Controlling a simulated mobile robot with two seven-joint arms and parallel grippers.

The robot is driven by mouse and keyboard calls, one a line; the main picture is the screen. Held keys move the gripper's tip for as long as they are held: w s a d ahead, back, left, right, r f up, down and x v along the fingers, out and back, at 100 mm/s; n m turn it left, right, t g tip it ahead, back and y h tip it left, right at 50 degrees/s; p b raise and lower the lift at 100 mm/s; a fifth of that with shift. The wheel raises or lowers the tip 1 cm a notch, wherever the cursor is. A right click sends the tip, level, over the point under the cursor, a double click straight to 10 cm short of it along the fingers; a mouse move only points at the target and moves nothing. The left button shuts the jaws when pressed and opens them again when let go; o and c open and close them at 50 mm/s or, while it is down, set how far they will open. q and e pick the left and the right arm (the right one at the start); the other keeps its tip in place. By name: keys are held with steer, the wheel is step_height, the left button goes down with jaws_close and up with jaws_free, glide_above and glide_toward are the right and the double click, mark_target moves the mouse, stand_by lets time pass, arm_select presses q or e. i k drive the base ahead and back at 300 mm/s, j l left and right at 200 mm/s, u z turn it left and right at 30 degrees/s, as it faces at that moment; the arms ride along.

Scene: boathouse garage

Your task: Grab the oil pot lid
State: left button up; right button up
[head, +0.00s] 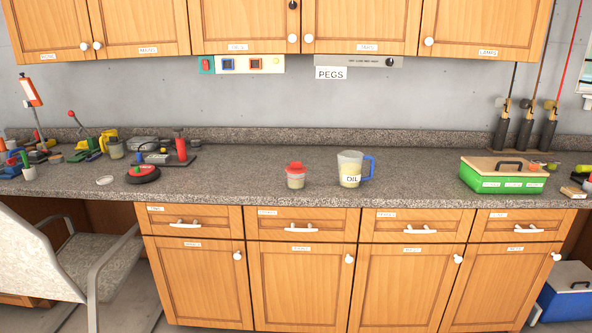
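A small clear pot (296,181) with pale contents stands upright near the counter's front edge, in the middle of the head view. A red lid (295,167) sits on top of it. To its right stands a clear jug (350,160) with a blue handle and a label reading OIL; it holds something pale yellow, and I see no lid on it. A small pale round piece (105,180) lies flat at the left; I cannot tell what it is. Neither of my grippers is in view.
The speckled counter (240,170) is clear around the pot and jug. A green box (500,178) with a handled wooden top stands at the right. A black and red round item (142,174) and many tools crowd the left. A grey chair (75,265) stands in front, left.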

mark_target(296, 168)
steer(key=i+l, duration=0.45)
steer(key=i+l+u, duration=0.1)
steer(key=i+l, duration=0.35)
steer(key=l, duration=0.1)
